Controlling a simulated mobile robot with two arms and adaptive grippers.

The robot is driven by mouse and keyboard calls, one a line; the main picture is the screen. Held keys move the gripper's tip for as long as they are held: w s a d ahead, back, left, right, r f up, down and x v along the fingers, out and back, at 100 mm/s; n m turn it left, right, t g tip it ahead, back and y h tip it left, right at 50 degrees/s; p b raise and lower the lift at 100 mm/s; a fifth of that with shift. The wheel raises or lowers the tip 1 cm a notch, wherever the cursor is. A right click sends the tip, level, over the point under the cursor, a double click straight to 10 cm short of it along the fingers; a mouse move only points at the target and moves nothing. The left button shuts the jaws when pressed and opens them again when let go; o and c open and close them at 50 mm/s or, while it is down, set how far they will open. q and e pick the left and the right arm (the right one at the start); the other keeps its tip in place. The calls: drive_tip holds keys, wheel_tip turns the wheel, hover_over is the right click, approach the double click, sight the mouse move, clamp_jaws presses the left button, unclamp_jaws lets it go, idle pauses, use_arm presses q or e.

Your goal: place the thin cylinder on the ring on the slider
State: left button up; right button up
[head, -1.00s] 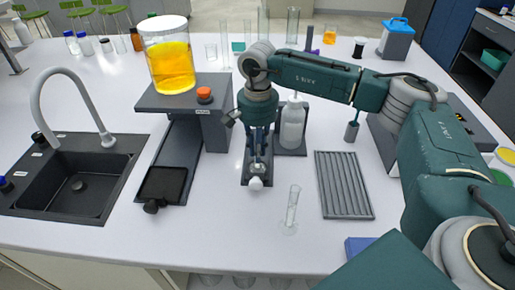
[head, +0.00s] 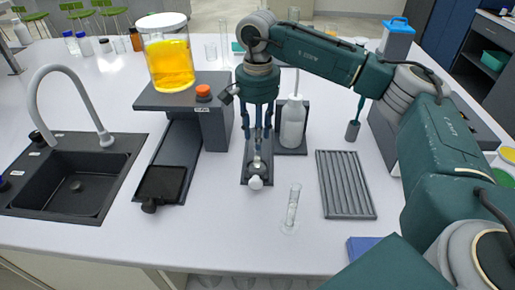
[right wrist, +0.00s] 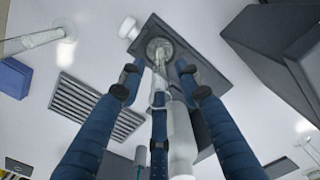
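A dark slider plate (head: 247,178) with a white knob (head: 256,183) lies mid-table, with the pale ring (right wrist: 160,46) on it. A clear, thin cylinder (right wrist: 160,75) appears to stand upright on the ring, between my fingers; its glass is faint and its exact seating is hard to tell. My right gripper (head: 257,145) is over the slider with its blue fingers spread, apart from the cylinder, and it also shows in the right wrist view (right wrist: 158,90). Another small glass cylinder (head: 293,207) stands upright on the table at front right. My left gripper is out of view.
A white bottle (head: 292,125) stands on a dark holder close behind the slider. A grey ribbed tray (head: 345,185) lies to the right. An orange-filled jar (head: 170,62) stands on a dark raised stand to the left, beyond which is the sink (head: 75,185).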

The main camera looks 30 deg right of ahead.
wheel_tip(320, 180, up, 7)
drive_tip(key=b, duration=0.1)
drive_tip(key=shift+f, duration=0.2)
drive_tip(key=shift+r, duration=0.1)
